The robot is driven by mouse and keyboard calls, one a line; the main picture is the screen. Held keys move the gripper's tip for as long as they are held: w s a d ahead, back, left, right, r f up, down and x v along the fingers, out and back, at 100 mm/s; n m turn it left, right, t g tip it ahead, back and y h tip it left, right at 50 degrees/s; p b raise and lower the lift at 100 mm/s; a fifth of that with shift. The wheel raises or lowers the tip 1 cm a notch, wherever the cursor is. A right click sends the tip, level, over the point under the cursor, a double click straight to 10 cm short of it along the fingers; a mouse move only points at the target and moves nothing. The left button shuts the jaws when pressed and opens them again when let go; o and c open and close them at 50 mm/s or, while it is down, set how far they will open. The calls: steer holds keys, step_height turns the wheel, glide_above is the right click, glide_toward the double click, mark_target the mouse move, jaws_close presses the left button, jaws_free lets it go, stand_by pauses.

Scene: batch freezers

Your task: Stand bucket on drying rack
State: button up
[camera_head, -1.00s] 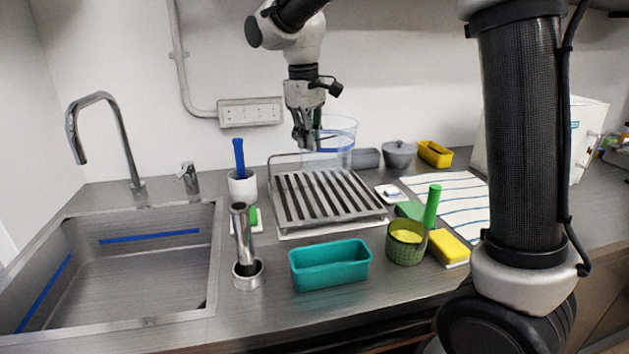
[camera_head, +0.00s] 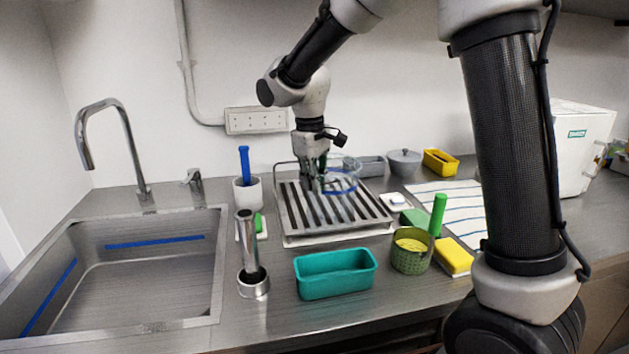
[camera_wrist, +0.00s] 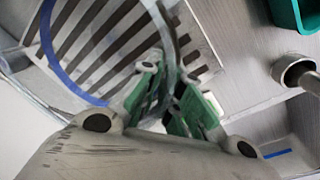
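The bucket (camera_head: 350,184) is clear, with a blue band, and is hard to make out against the rack. It is low over the back middle of the drying rack (camera_head: 340,233), a slatted metal rack on the counter. I cannot tell whether its base touches the slats. My gripper (camera_head: 316,186) points down at the bucket's left side. In the wrist view, my gripper's green-padded fingers (camera_wrist: 168,88) are close together on either side of the clear bucket wall. The bucket's blue band (camera_wrist: 58,72) curves across the rack slats (camera_wrist: 105,42) there.
A white cup with a blue handle (camera_head: 247,194) stands left of the rack. A teal tray (camera_head: 335,274), a metal cylinder (camera_head: 247,245) and a green basket (camera_head: 411,252) stand in front. Grey containers (camera_head: 404,163) are behind right. A sink (camera_head: 130,275) is at left.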

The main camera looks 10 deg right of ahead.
steer(key=o, duration=0.3)
steer(key=shift+r, duration=0.1)
step_height(320, 180, up, 12)
steer(key=a, duration=0.1)
steer(key=shift+s, duration=0.4)
